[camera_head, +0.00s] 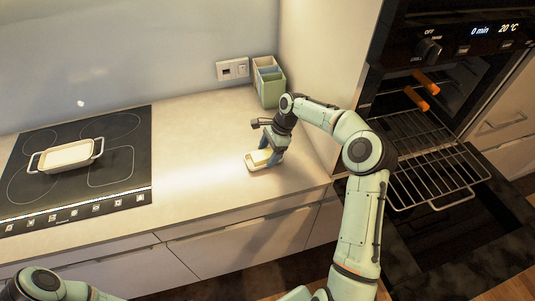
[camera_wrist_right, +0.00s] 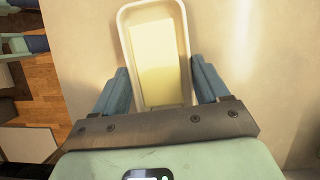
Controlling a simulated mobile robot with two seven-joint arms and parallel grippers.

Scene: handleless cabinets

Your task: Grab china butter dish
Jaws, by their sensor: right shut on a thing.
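The china butter dish (camera_head: 254,162) is a small cream-white oblong dish on the counter, right of the hob. In the right wrist view the dish (camera_wrist_right: 127,20) holds a pale yellow block of butter (camera_wrist_right: 156,62). My right gripper (camera_head: 268,150) reaches down over the dish from behind and right. In the right wrist view its two blue fingers (camera_wrist_right: 158,88) are on either side of the dish's near end, shut on it. The near end of the dish is hidden by the gripper body. My left arm shows at the bottom left; its gripper is out of view.
A white baking dish (camera_head: 67,157) stands on the black hob (camera_head: 118,178) at the left. A green divided box (camera_head: 270,86) stands against the back wall. The open oven with a pulled-out rack (camera_head: 432,165) is at the right. The counter between hob and butter dish is clear.

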